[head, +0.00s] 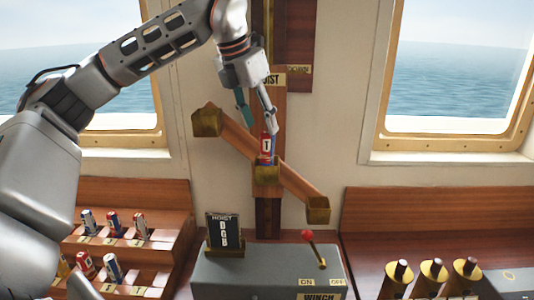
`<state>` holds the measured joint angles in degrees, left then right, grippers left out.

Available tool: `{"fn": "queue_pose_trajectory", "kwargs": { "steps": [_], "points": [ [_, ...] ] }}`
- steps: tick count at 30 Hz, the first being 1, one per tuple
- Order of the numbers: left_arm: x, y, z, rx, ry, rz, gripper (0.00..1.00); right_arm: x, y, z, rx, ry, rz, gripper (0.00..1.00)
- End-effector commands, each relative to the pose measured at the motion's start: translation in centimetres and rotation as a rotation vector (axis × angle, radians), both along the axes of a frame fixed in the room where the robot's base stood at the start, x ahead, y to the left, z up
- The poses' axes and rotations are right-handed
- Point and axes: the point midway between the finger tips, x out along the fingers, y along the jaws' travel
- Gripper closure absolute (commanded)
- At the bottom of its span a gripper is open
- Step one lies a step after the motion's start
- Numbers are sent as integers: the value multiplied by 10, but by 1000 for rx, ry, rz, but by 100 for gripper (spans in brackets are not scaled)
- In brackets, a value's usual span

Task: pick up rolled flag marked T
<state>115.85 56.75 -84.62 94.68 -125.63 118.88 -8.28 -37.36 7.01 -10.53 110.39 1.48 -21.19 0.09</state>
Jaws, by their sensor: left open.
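I cannot tell whether the near finger touches the flag. My right gripper does not show.
Empty-looking brass cups (207,122) hang at the hoist arm's ends. A grey winch box (266,273) with a red-knobbed lever (314,245) and a HOIST sign (224,229) stands below. A wooden rack (130,240) of rolled flags is left; brass cylinders (432,277) are right.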

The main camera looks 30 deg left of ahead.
Motion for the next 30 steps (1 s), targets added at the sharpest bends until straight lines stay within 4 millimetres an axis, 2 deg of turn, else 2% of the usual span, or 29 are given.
{"fn": "queue_pose_trajectory", "kwargs": {
  "steps": [4,13,23,24,28,30],
  "points": [
    [5,-2,-15,0,2,-1,55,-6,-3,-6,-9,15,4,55],
    [16,-10,-52,-1,2,0,55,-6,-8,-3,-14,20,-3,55],
    [19,-10,-59,-1,-1,0,55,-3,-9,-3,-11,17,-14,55],
    [19,-10,-59,-1,-1,0,60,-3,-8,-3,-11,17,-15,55],
    [19,-10,-59,-1,-1,0,94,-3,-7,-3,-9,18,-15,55],
    [19,-10,-59,-1,0,0,97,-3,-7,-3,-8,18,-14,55]
  ]
}}
